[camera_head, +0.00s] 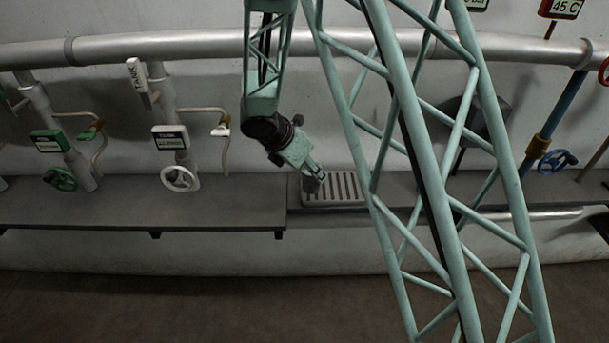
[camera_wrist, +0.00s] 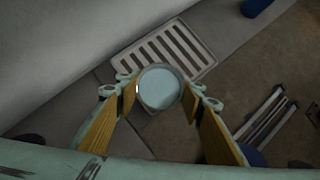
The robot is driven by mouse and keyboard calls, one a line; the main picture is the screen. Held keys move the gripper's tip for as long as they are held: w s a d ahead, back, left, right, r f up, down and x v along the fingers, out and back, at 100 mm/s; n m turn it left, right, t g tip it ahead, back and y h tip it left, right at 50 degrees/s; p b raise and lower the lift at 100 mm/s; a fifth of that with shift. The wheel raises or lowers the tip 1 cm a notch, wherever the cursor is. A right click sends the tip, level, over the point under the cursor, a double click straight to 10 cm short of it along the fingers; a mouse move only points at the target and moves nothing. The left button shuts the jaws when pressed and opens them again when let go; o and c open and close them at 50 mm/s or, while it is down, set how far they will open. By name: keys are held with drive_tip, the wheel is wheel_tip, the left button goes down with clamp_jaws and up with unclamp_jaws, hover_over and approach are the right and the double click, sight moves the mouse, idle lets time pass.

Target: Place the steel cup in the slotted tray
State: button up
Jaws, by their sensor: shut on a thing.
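The steel cup (camera_wrist: 159,88) is between the fingertips of my gripper (camera_wrist: 160,93) in the wrist view. Its round, pale top faces the camera. My gripper is shut on it. The slotted tray (camera_wrist: 186,44) is a light grey plate with dark parallel slots. In the wrist view the cup overlaps the tray's near edge. In the head view my gripper (camera_head: 314,174) points down at the left end of the slotted tray (camera_head: 345,187), and the cup (camera_head: 311,186) shows small below the fingers. I cannot tell whether the cup touches the tray.
The tray is on a dark grey ledge (camera_head: 220,205) along the wall. A white valve wheel (camera_head: 180,179) and a green one (camera_head: 61,179) stand left. A blue valve wheel (camera_head: 557,161) is at right. The ledge left of the tray is mostly clear.

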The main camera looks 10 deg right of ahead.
drive_tip(key=w+d, duration=0.4)
drive_tip(key=d, duration=0.4)
drive_tip(key=shift+w+f, duration=0.4)
drive_tip(key=shift+f, duration=0.05)
drive_tip(key=shift+f, duration=0.1)
drive_tip(key=shift+f+b, duration=0.7)
drive_tip(key=shift+f, duration=0.95)
drive_tip(key=shift+f, duration=0.15)
drive_tip(key=o, duration=1.1)
drive_tip(key=shift+c, duration=0.2)
drive_tip(key=shift+s+a+r, duration=0.15)
drive_tip(key=shift+r, duration=0.5)
drive_tip(key=p+v, duration=0.2)
drive_tip(key=v, duration=0.9)
drive_tip(key=shift+s, duration=0.1)
